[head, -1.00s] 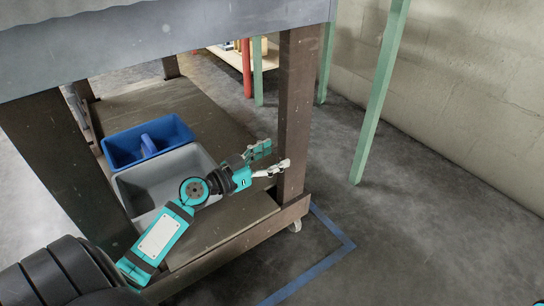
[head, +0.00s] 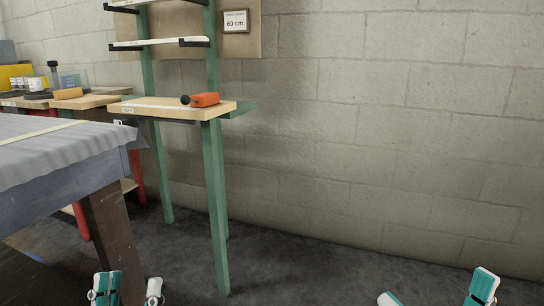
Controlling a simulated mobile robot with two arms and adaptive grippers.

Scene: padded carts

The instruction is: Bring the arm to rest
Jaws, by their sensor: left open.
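My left gripper (head: 130,286) shows at the bottom left of the head view, only by its teal and pale fingers, which stand apart with nothing between them. It appears in front of the foot of the padded cart (head: 60,190). My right gripper (head: 437,292) shows at the bottom right, with its two fingertips wide apart and nothing seen between them. The rest of both arms is below the picture.
A green-legged stand (head: 217,200) with a wooden shelf (head: 150,108) stands against the block wall (head: 400,130). An orange tool (head: 205,100) lies on that shelf. A bench with jars is at the far left. The floor at right is clear.

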